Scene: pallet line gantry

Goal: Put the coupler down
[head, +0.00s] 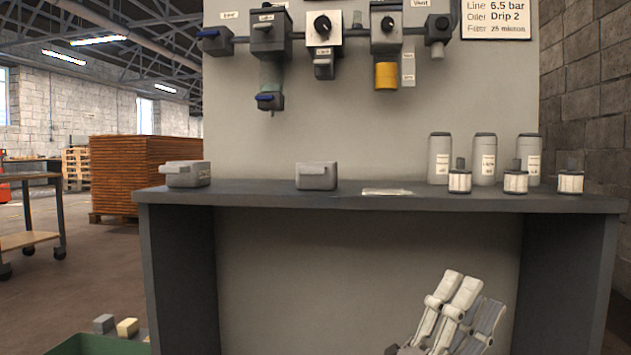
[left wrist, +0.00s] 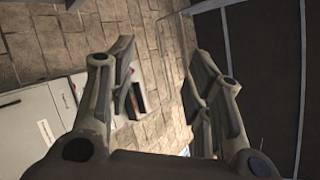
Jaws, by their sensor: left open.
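My left gripper (head: 468,288) points upward in front of the bench's open underside, low and right of centre in the head view. In the left wrist view its two fingers (left wrist: 165,80) stand apart with nothing held between them. No object is clearly recognisable as the coupler. My right gripper is not in view.
The dark bench (head: 400,202) carries three pale canisters (head: 483,160) and several small filter parts at right, and a flat pale piece (head: 387,192). Valves and regulators (head: 322,30) hang on the panel above. A green bin (head: 90,345) stands low left. The bench top's middle has free room.

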